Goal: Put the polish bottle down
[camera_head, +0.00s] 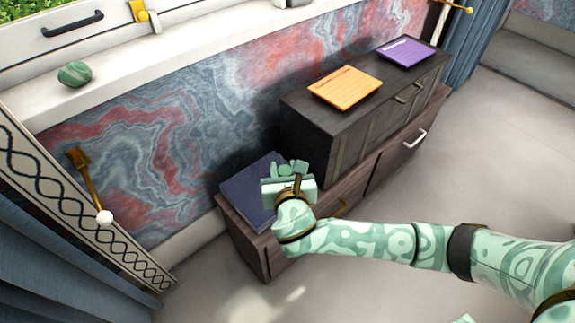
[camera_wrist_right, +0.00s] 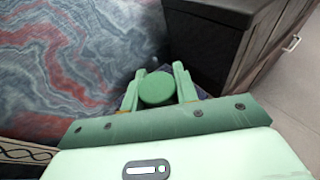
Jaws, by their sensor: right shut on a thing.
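My right gripper (camera_head: 287,170) is over the dark blue flat item (camera_head: 246,192) on the low end of the wooden cabinet. In the right wrist view its two green fingers (camera_wrist_right: 157,86) are shut on the polish bottle (camera_wrist_right: 156,89), a round green thing seen end-on. In the head view the bottle is small and mostly hidden by the gripper. I cannot tell whether its bottom touches the blue item. The blue item is mostly hidden in the wrist view. My left gripper is not in view.
A dark chest (camera_head: 335,135) stands close to the right of the gripper on the cabinet (camera_head: 350,190). An orange item (camera_head: 345,88) and a purple item (camera_head: 405,51) lie on it. A marbled wall (camera_head: 180,140) is behind. A green stone (camera_head: 75,74) sits on the sill.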

